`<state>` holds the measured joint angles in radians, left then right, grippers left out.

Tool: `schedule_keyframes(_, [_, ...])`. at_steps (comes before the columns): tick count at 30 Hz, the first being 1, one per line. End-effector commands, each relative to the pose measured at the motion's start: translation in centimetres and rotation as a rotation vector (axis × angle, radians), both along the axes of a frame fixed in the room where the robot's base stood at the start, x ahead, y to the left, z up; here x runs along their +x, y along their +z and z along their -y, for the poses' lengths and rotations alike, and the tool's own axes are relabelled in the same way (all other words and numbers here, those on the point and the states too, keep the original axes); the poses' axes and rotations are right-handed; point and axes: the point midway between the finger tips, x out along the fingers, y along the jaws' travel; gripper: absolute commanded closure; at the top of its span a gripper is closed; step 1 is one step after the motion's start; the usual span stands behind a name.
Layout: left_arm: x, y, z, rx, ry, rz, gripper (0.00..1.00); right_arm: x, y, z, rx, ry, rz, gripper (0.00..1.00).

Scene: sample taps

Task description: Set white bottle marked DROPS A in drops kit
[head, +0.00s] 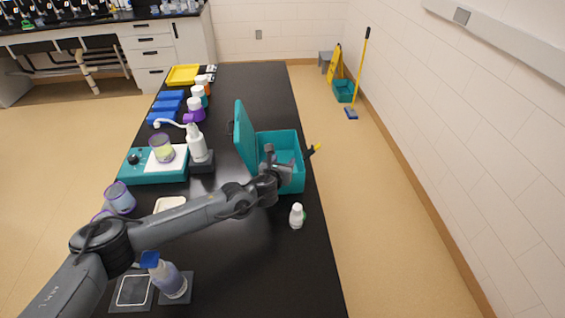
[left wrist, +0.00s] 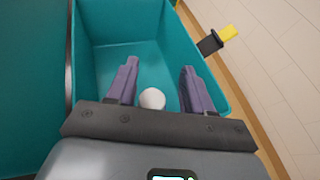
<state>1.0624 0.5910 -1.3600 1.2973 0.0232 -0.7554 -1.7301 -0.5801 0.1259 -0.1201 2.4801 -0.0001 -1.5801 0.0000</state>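The drops kit is an open teal box (head: 288,142) with its lid (head: 245,135) raised on the left; its inside also shows in the left wrist view (left wrist: 112,55). My left gripper (head: 270,152) is over the box and points down into it. In the left wrist view its two fingers (left wrist: 160,88) are spread, with a round white bottle top (left wrist: 152,98) between them and a gap on both sides. Most of that bottle is hidden and its marking cannot be read. Another white bottle with some green (head: 297,215) stands on the bench in front of the box. My right gripper is out of view.
A yellow-and-black item (head: 313,150) sticks out at the box's right side.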

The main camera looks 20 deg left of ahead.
Motion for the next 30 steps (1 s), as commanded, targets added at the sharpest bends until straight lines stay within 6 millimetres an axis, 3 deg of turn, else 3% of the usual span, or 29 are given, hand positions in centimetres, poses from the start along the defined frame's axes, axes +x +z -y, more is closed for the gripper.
schedule_keyframes(1, [-0.5,-1.7,-0.1,0.014,-0.004,-0.025,0.42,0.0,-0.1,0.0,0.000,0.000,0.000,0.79])
schedule_keyframes(5, [-0.5,-1.7,-0.1,0.015,-0.005,-0.025,0.42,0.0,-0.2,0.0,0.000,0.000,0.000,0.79])
schedule_keyframes(15, [-0.6,0.0,0.0,0.015,-0.006,-0.025,0.42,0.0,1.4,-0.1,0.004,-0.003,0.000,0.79])
schedule_keyframes(30, [-8.0,3.6,0.5,0.008,-0.005,-0.014,0.42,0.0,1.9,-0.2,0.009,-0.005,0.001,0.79])
